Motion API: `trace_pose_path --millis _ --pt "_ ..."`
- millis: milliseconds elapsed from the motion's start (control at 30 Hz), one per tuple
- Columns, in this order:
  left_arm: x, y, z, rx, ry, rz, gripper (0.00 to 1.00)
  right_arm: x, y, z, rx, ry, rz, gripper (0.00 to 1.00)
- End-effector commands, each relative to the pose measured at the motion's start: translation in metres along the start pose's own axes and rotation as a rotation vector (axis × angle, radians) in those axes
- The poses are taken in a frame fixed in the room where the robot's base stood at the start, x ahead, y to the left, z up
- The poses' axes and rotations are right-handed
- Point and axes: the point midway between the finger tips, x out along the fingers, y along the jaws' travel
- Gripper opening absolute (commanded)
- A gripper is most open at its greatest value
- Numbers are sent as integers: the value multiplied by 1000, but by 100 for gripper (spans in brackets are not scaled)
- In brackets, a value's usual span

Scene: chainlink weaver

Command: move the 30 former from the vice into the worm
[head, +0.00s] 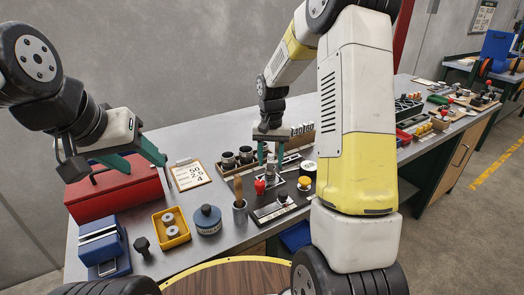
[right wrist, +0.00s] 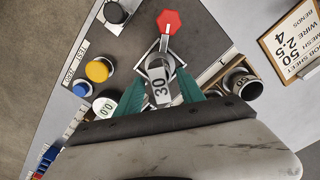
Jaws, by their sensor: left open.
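The 30 former (right wrist: 160,92) is a metal piece with "30" on a white face. In the right wrist view it stands in the vice (right wrist: 166,48), near a red knob (right wrist: 168,21). My right gripper (right wrist: 161,76) has its teal fingers on either side of the former; whether they press on it is unclear. In the head view my right gripper (head: 270,151) is low over the bench, behind the red knob (head: 259,186). My left gripper (head: 133,160) is open and empty above the red toolbox (head: 117,187). I cannot make out the worm for certain.
Dark cylinders (head: 228,160) stand in a wooden tray left of my right gripper. A yellow button (head: 304,183) and black knob (head: 283,197) are close by. A yellow bin (head: 171,227), blue round canister (head: 207,219) and blue block (head: 101,246) occupy the front left.

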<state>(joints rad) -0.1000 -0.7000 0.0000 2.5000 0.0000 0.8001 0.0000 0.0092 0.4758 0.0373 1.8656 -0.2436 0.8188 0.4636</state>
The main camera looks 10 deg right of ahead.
Motion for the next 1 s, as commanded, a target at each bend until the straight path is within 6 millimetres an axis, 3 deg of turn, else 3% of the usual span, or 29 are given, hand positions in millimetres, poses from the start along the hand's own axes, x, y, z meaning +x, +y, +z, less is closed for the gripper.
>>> trace_pose_path --millis 267,700,1000 --pt "0 0 0 0 0 0 54 -3 0 0 0 0 0 45" --pt "0 0 0 0 0 0 54 -68 0 -1 0 3 -1 45" --pt "0 0 0 0 0 0 54 -78 0 0 0 -1 0 45"
